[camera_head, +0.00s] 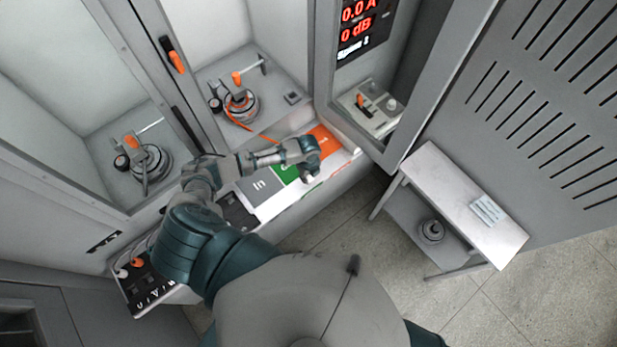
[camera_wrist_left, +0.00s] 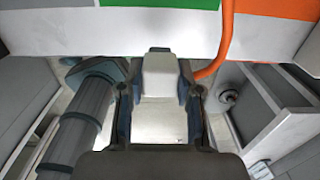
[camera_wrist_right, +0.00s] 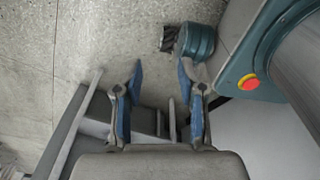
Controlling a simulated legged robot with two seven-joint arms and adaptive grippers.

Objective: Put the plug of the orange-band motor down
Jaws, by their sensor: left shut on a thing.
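The plug (camera_wrist_left: 160,75) is a pale block between the fingers of my left gripper (camera_wrist_left: 157,95) in the left wrist view. My left gripper (camera_head: 312,174) is shut on it, at the front edge of the bench by the orange mat. An orange cable (camera_wrist_left: 226,40) runs beside the plug in the left wrist view; the cable (camera_head: 255,133) also shows in the head view at the motor with orange parts (camera_head: 240,104) in the right bay. Whether the plug touches the bench is unclear. My right gripper (camera_wrist_right: 160,88) is open and empty above the floor.
The bench carries orange (camera_head: 325,139), green (camera_head: 284,173) and grey (camera_head: 258,186) coloured areas. Another motor (camera_head: 148,163) stands in the left bay. A white side table (camera_head: 460,200) is at the right. A cabinet post (camera_head: 388,150) stands right of the bench.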

